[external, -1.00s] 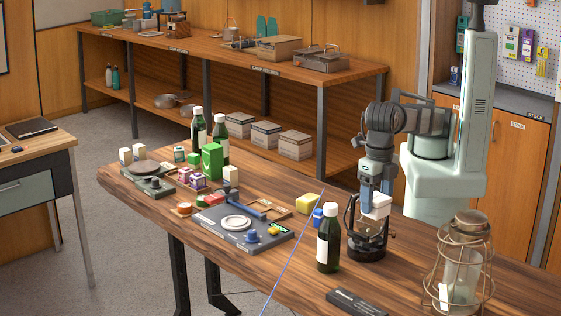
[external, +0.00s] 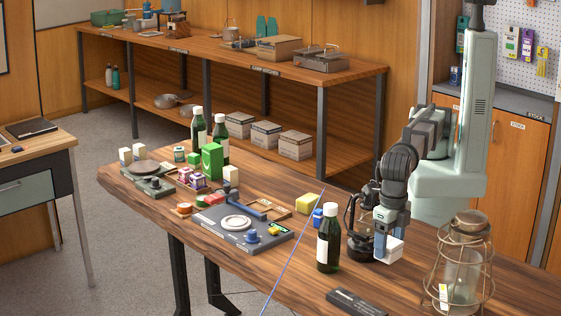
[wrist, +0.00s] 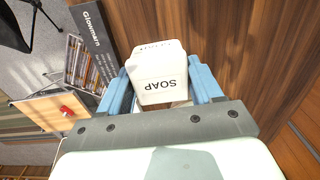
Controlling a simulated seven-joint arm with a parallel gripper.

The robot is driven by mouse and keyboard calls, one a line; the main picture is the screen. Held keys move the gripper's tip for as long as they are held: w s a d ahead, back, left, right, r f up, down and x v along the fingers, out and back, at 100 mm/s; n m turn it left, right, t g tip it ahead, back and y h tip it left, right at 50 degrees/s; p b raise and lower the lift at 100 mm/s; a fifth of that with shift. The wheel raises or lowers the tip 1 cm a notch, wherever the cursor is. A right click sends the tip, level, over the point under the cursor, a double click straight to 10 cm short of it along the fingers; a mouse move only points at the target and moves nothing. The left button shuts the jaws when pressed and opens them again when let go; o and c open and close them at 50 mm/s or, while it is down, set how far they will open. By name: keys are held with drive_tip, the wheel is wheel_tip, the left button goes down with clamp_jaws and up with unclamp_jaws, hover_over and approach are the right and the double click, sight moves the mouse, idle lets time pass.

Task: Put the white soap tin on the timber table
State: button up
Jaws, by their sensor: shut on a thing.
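The white soap tin (external: 393,250) is held low over the timber table (external: 410,288), just in front of a dark round stand. I cannot tell whether its underside touches the wood. In the wrist view the tin (wrist: 158,72) shows its "SOAP" lettering upside down. My gripper (external: 383,246) points down and is shut on the tin. In the wrist view its blue fingers (wrist: 160,88) lie on either side of the tin. The table's bare wood shows beyond the tin there.
The dark stand (external: 358,243) is close at the left of my gripper. A green bottle (external: 328,240) stands further left. A wire-caged lantern (external: 459,268) stands to the right. A dark "Glowmarn" box (wrist: 90,35) lies near the table edge. Bare wood lies between box and lantern.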

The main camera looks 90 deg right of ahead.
drive_tip(key=shift+f, duration=4.95)
drive_tip(key=shift+f, duration=0.2)
drive_tip(key=o, duration=1.1)
wheel_tip(320, 180, up, 12)
drive_tip(key=shift+r, duration=0.2)
